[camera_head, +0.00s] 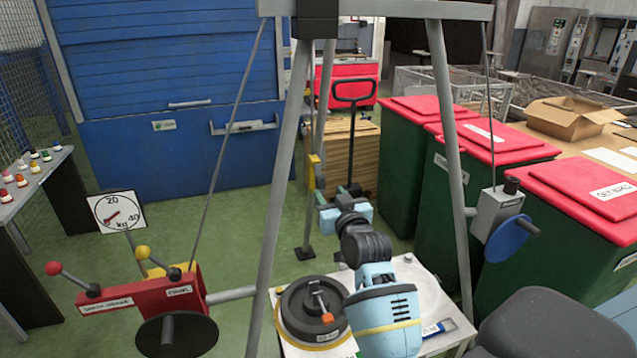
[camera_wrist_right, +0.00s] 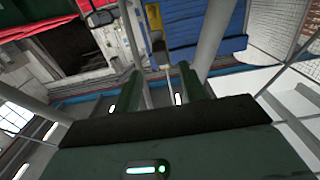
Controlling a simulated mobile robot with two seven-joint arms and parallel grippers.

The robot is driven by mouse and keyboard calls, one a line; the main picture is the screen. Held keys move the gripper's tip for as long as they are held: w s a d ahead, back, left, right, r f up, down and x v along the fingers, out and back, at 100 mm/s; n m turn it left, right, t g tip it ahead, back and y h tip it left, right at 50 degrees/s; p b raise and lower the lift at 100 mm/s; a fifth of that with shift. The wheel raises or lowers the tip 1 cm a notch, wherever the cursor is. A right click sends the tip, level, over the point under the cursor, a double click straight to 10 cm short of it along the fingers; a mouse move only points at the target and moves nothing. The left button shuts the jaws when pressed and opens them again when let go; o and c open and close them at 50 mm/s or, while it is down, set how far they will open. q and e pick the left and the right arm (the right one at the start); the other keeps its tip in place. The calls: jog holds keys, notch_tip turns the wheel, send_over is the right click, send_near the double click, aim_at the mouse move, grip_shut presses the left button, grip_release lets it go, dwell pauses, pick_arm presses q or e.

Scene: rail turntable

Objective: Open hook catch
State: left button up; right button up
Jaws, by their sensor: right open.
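A small yellow fitting (camera_head: 317,171) sits on a thin upright post behind the grey frame; I cannot make out a hook on it. A yellow piece with a grey end, likely the same fitting, shows in the right wrist view (camera_wrist_right: 156,25), beyond the fingertips. My right gripper (camera_head: 345,194) reaches away from me, near the post and apart from the fitting as far as I can tell. Its two dark green fingers (camera_wrist_right: 160,76) stand apart with nothing between them. My arm hides part of the area below. My left gripper is not in view.
Grey frame legs (camera_head: 454,150) stand on both sides of my right arm. A black disc (camera_head: 301,318) with an orange-tipped lever lies on a pale plate below. A red lever box (camera_head: 140,301) is at left. Green bins with red lids (camera_head: 490,137) stand at right.

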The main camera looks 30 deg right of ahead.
aim_at(322, 184)
jog(key=x, duration=0.7)
jog(key=shift+w+a, duration=0.1)
jog(key=shift+w, duration=0.05)
grip_shut()
